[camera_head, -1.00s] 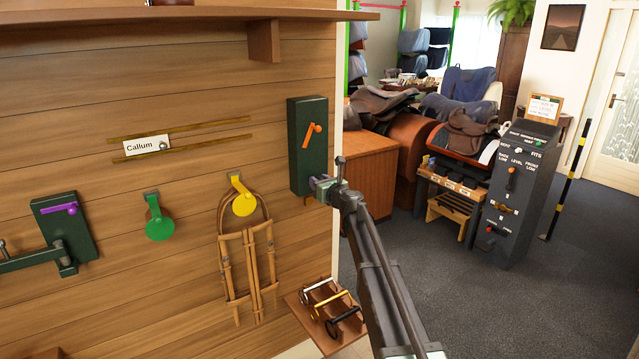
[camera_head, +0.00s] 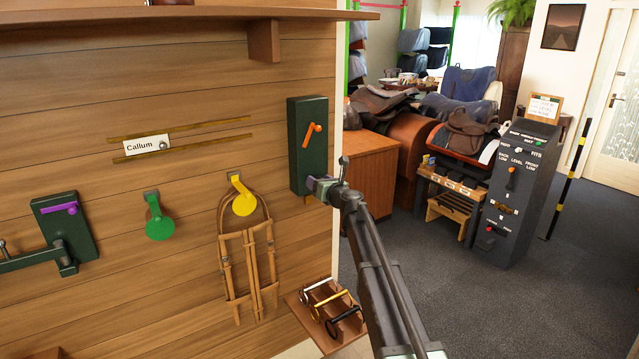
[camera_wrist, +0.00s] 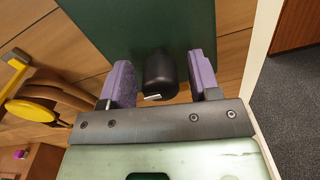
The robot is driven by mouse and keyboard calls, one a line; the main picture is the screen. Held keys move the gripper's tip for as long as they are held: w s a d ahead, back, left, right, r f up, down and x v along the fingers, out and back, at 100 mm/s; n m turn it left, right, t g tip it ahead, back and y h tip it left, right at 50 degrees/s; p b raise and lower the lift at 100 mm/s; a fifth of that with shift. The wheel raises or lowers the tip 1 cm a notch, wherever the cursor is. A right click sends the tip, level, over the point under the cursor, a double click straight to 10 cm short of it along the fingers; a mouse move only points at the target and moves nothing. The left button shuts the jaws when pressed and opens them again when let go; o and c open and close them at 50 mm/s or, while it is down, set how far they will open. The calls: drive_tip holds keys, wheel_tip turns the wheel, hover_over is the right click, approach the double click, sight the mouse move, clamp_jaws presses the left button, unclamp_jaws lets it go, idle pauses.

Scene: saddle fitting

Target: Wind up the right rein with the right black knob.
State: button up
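My gripper (camera_head: 320,186) is at the lower part of the right dark green box (camera_head: 308,130) on the wooden wall. In the wrist view, its two purple fingers (camera_wrist: 160,80) stand apart on either side of a black knob (camera_wrist: 160,72), with a gap showing on each side. The knob is hidden behind my gripper in the head view. The box's orange lever (camera_head: 312,132) is tilted above my gripper. Brown leather straps (camera_head: 248,270) hang from a yellow hook (camera_head: 242,200) left of the box; I cannot tell which strap is the right rein.
A green hook (camera_head: 157,225) and another green box (camera_head: 62,228) with a purple lever are farther left. A small shelf (camera_head: 300,312) with several handles juts out below my arm. A wooden cabinet (camera_head: 368,180) stands right of the wall's edge.

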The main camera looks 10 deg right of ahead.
drive_tip(key=v, duration=1)
drive_tip(key=shift+s+d, duration=0.15)
drive_tip(key=shift+s, duration=0.2)
